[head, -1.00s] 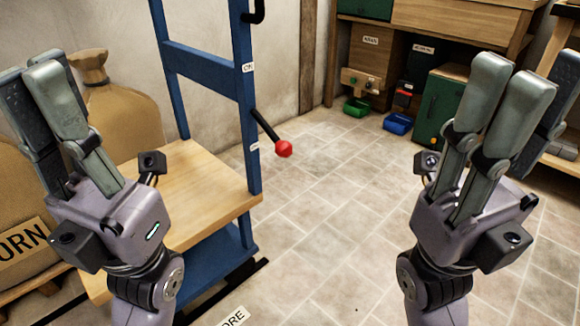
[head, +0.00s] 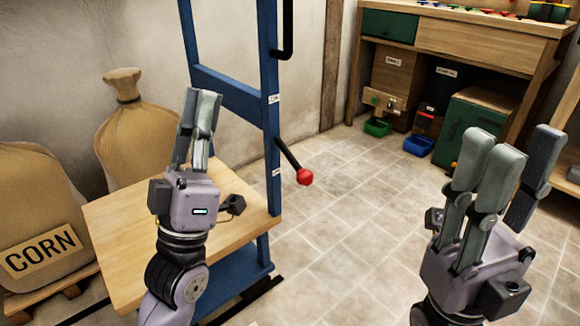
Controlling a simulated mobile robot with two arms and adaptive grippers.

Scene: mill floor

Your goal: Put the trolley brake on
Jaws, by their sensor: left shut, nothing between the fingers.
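The blue trolley (head: 270,140) with a wooden deck (head: 125,228) stands left of centre in the head view. Its brake lever (head: 288,154) is a black rod on the right upright, slanting down to the right and ending in a red knob (head: 305,177). Small white labels sit on the upright above and below the lever's pivot; I cannot read them for sure. My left gripper (head: 203,98) is shut and empty, pointing up over the deck, left of the lever and apart from it. My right gripper (head: 505,150) is open and empty, well to the right of the knob.
Full sacks, one marked CORN (head: 42,250), stand at the left beside the trolley. A wooden workbench (head: 455,40) with a green cabinet (head: 470,130) and a blue bin (head: 418,145) is at the back right. The tiled floor (head: 350,220) between trolley and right gripper is clear.

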